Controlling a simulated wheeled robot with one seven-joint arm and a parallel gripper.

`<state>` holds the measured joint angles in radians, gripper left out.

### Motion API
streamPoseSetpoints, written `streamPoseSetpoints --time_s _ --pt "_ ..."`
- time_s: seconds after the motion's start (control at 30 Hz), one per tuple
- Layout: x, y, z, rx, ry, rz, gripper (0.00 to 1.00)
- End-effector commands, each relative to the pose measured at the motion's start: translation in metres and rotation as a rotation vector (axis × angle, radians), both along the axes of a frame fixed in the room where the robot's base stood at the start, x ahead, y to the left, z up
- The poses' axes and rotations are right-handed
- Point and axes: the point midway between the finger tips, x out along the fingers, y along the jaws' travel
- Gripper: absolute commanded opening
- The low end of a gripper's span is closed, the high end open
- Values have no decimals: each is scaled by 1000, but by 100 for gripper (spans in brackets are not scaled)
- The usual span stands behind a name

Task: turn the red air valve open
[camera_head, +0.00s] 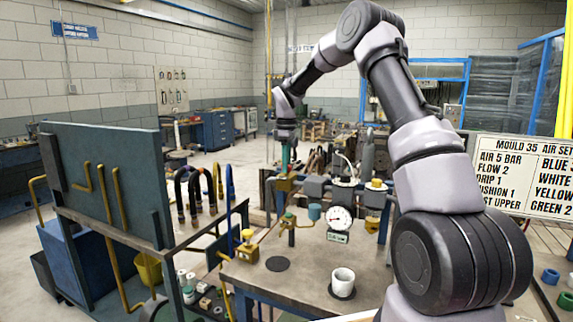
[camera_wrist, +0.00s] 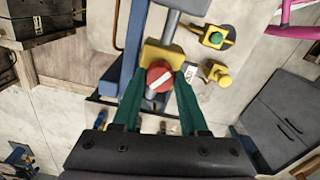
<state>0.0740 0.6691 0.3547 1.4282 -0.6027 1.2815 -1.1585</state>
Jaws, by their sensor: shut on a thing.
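The red air valve (camera_wrist: 158,75) shows in the wrist view as a round red knob with a white bar across it, the bar slanting from lower left to upper right. It sits on a yellow block (camera_wrist: 163,53) joined to a grey pipe. My gripper (camera_wrist: 160,84) has its two green fingers closed on either side of the knob. In the head view my gripper (camera_head: 286,160) points down onto the yellow block (camera_head: 285,184) at the back of the bench. There the knob is mostly hidden by the fingers.
A pressure gauge (camera_head: 339,218), a white mug (camera_head: 343,281) and pipework stand on the bench (camera_head: 300,295). A yellow fitting with a green knob (camera_wrist: 215,38) and another yellow fitting (camera_wrist: 219,75) are close right of the valve. A sign board (camera_head: 530,175) stands at right.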

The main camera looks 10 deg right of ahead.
Motion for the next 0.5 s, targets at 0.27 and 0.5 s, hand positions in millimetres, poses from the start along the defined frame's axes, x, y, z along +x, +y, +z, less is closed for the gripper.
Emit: streamPoseSetpoints --time_s 0.27,0.5 --pt "0 0 1 1 -1 255 0" --pt "1 -1 1 -1 -2 437 0"
